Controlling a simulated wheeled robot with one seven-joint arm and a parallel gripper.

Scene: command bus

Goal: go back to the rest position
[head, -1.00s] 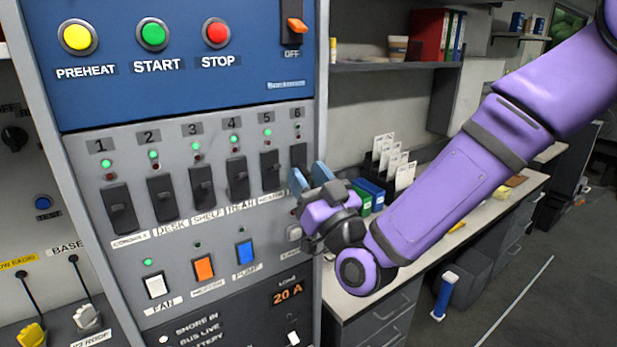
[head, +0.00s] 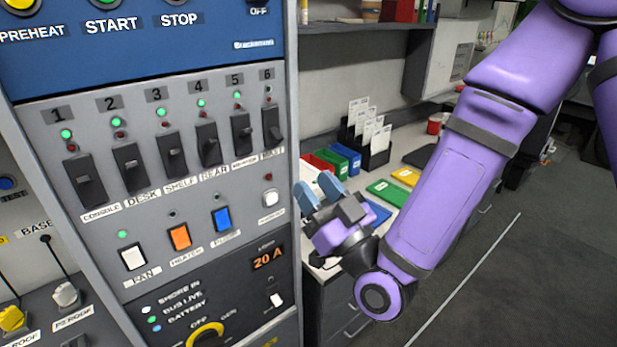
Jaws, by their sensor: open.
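My gripper (head: 318,190) is open and empty, with its blue fingers pointing up and left. Green lamps are lit above switches 1 to 5; the lamps above switch 6 look dim.
Open grey floor (head: 475,265) lies to the right.

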